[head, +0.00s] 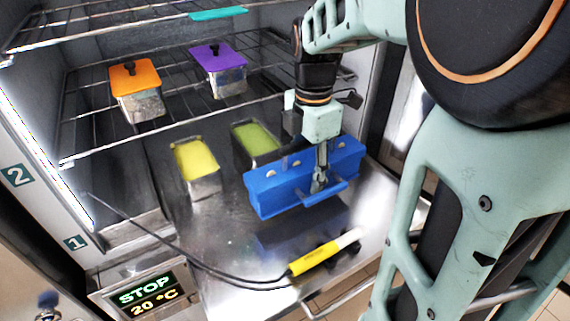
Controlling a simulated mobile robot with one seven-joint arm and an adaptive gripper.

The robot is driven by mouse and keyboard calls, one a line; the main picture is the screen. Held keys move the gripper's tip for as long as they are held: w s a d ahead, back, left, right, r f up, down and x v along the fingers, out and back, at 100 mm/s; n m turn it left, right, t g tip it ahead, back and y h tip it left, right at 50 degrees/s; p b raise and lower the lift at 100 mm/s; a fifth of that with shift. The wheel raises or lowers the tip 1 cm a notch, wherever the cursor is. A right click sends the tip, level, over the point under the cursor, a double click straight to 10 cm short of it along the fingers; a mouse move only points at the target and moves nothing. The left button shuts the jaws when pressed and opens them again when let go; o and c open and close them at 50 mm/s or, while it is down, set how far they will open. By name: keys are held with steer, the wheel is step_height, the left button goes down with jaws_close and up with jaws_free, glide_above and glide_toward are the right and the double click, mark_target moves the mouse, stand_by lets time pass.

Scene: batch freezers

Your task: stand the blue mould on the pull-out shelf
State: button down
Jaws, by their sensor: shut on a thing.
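The blue mould (275,191) is a long block with several round openings on top and a handle at its front. My gripper (319,185) is shut on its handle from above. The mould is over the front right of the metal pull-out shelf (222,232), with a bluish reflection below it. I cannot tell whether its underside touches the shelf.
A tin with yellow contents (196,165) and one with green contents (256,140) stand behind the mould. A yellow probe (325,252) with a black cable lies at the shelf's front. Orange-lidded (136,90) and purple-lidded (218,68) tins stand on the wire rack above.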

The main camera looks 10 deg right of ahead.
mark_target(301, 142)
steer(key=shift+s+a+f, duration=0.25)
steer(key=shift+a+f, duration=0.55)
steer(key=shift+f, duration=0.15)
steer(key=shift+a+f, duration=0.15)
steer(key=shift+f, duration=0.8)
steer(key=shift+a+f, duration=0.1)
steer(key=shift+f, duration=0.85)
steer(key=shift+f, duration=0.1)
steer(key=c, duration=1.1)
jaws_free()
steer(key=shift+s, duration=0.1)
steer(key=shift+c, duration=0.2)
step_height(301, 142, up, 12)
steer(key=shift+r+p, duration=0.1)
steer(key=shift+p, duration=0.2)
